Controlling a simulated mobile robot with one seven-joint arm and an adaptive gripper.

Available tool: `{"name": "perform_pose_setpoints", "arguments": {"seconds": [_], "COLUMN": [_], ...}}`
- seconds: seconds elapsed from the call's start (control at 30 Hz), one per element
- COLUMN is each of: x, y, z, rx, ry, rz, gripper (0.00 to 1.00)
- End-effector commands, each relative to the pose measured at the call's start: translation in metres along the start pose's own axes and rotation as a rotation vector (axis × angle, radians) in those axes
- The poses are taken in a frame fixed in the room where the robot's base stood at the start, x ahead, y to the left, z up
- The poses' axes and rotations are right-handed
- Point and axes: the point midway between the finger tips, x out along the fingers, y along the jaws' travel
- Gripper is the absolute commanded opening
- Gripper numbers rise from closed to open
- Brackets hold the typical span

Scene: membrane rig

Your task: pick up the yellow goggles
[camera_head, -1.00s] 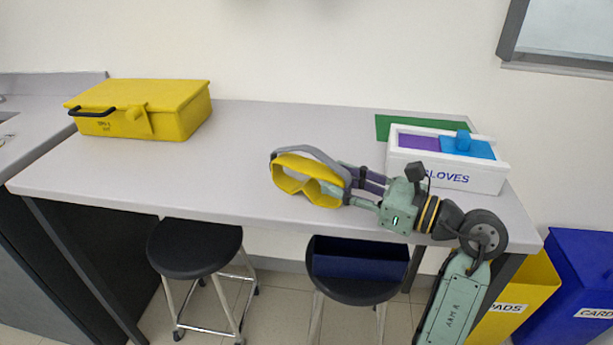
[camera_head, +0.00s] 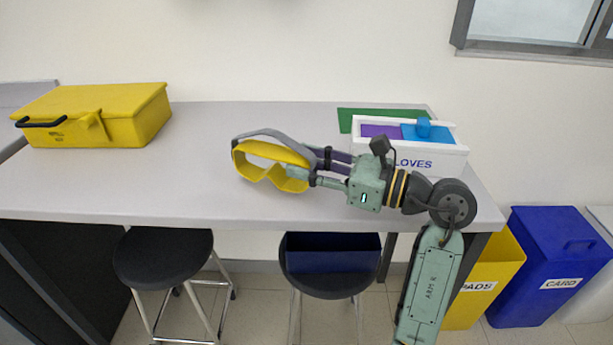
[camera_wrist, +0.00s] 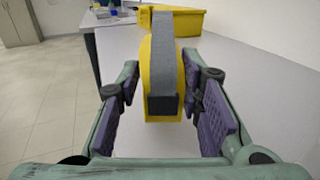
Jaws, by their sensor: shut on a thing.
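The yellow goggles (camera_head: 270,176) have a yellow frame and a grey strap, and appear held over the bench in the head view. My gripper (camera_head: 316,168) is shut on their right end. In the wrist view the goggles (camera_wrist: 163,75) sit between the two purple-padded fingers of my gripper (camera_wrist: 165,110), with the grey strap facing the camera. Whether the goggles touch the bench cannot be told.
A yellow box (camera_head: 100,118) stands at the left of the grey bench (camera_head: 190,190). A white glove box (camera_head: 440,161) stands behind my arm, near a green mat (camera_head: 365,115). Two stools (camera_head: 163,258) stand in front, and yellow and blue bins (camera_head: 555,260) at the right.

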Motion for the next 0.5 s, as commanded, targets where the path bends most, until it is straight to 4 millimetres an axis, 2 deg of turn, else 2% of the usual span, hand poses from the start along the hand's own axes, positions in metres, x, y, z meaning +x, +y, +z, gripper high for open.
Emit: {"name": "perform_pose_setpoints", "arguments": {"seconds": [0.07, 0.17, 0.5], "x": [0.000, -0.013, -0.066], "y": [0.000, 0.017, 0.087], "z": [0.009, 0.009, 0.016], "rx": [-0.006, -0.004, -0.005], "ry": [0.002, -0.001, 0.001], "rz": [0.000, -0.003, -0.006], "gripper": [0.01, 0.01, 0.01]}}
